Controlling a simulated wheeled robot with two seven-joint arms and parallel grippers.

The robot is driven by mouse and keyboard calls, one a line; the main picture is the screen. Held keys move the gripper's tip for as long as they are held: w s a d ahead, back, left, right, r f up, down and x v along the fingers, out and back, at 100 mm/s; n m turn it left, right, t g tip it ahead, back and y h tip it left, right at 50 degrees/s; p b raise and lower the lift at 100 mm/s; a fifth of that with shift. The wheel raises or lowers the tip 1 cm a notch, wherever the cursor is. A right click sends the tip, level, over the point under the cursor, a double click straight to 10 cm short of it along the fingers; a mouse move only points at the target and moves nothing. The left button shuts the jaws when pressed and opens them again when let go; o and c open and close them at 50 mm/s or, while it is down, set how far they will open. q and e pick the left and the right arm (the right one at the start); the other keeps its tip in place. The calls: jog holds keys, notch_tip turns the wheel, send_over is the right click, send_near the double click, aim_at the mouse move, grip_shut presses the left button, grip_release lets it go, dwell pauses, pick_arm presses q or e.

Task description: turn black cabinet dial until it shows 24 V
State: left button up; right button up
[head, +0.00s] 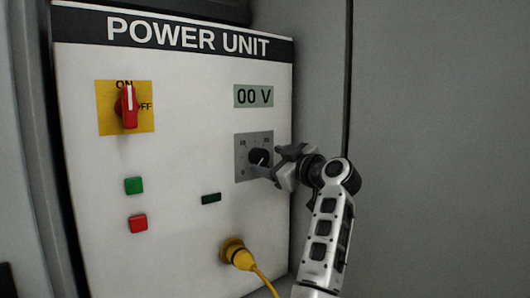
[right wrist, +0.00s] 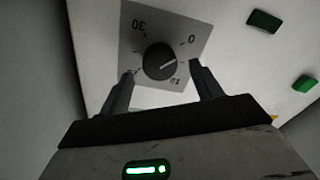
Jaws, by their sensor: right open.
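The black dial (head: 258,157) sits on a grey scale plate (head: 241,140) on the white cabinet front. In the right wrist view the dial (right wrist: 160,61) has a light pointer line, and the plate (right wrist: 190,15) carries the marks 30 and 0. The display (head: 254,96) above the dial reads 00 V. My right gripper (head: 264,165) is at the dial from the right. In the right wrist view its two fingers (right wrist: 160,80) are apart, one to each side of the dial, with gaps between them and it. My left gripper is out of view.
A red switch (head: 128,106) on a yellow plate stands at ON. Green (head: 134,185) and red (head: 138,223) buttons are at lower left. Grey wall (head: 440,120) lies right.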

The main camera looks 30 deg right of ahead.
aim_at(259, 157)
jog(key=shift+w+a+p, duration=0.15)
jog(key=shift+w+p, duration=0.15)
jog(key=shift+w, duration=1.1)
jog(key=c, duration=1)
jog(key=shift+f, duration=0.1)
